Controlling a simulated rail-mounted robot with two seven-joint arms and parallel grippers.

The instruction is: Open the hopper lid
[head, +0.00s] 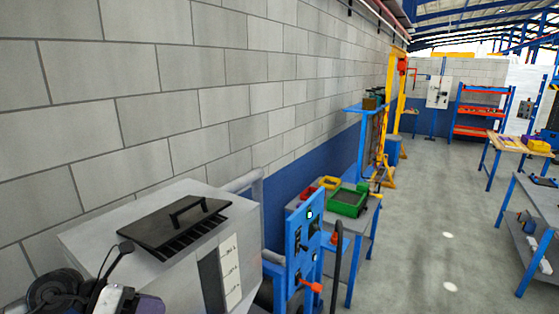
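The hopper is a light grey box (130,268) at the lower left, close to the block wall. On its top lies a flat black lid (160,228) with a raised black bar handle (188,212). A dark slotted grille (200,239) shows along the lid's right front edge. I cannot tell whether the lid lies fully flat. Dark and purple parts at the bottom left corner look like my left arm, in front of the hopper and apart from the handle. Its fingertips cannot be made out clearly. My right gripper is out of view.
A blue control panel (297,246) with a red-orange handle stands right of the hopper. Behind it is a bench with a green tray (347,203) and small bins. A grey block wall runs along the left. Open grey floor (430,235) lies to the right, with more benches beyond.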

